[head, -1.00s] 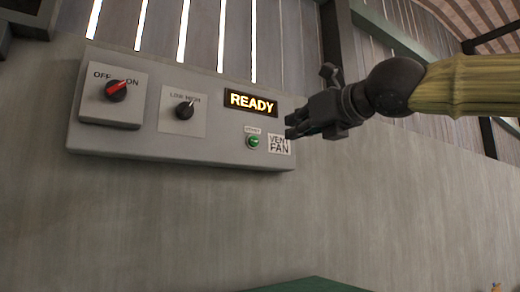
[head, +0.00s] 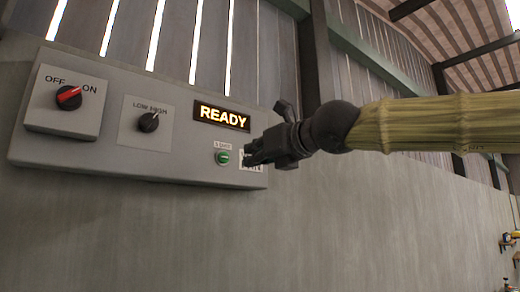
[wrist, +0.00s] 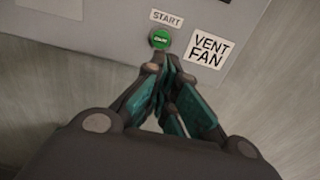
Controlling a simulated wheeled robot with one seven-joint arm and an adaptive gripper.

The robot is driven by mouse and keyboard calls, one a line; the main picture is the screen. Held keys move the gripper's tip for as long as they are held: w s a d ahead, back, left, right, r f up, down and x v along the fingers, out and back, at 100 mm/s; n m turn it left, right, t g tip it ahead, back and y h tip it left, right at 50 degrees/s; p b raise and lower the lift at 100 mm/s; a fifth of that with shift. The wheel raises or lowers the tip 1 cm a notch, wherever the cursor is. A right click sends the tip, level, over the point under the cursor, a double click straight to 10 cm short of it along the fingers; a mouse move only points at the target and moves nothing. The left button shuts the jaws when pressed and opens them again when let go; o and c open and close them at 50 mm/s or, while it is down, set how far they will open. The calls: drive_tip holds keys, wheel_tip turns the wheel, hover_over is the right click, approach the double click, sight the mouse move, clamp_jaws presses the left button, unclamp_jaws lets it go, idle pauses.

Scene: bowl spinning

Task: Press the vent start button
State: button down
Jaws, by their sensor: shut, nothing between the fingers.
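The green start button (head: 222,158) sits low on the right part of a grey wall panel (head: 190,172), under a small START label. In the wrist view the green button (wrist: 160,39) shows just beyond my fingertips. My gripper (head: 250,156) is shut and empty, in front of the VENT FAN label and just right of the button in the head view. In the wrist view my fingertips (wrist: 167,66) are just below the button and the VENT FAN label (wrist: 211,50) is to their right. I cannot tell whether they touch the panel. The display (head: 222,115) reads READY.
A red OFF/ON knob (head: 69,97) points toward ON at the panel's left. A black LOW/HIGH knob (head: 149,122) sits beside it. The plain wall (head: 150,240) below the panel is clear. Some small items (head: 508,243) are at the far right.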

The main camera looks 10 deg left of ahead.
sight(225, 163)
drive_tip(key=p+x, duration=0.1)
drive_tip(key=x, duration=0.6)
drive_tip(key=shift+w+a+p, duration=0.2)
drive_tip(key=shift+a+p, duration=0.1)
drive_tip(key=shift+w+a, duration=0.2)
drive_tip(key=shift+a, duration=0.35)
drive_tip(key=shift+w+a, duration=0.1)
drive_tip(key=shift+w, duration=0.35)
drive_tip(key=shift+s, duration=0.1)
drive_tip(key=shift+s, duration=0.1)
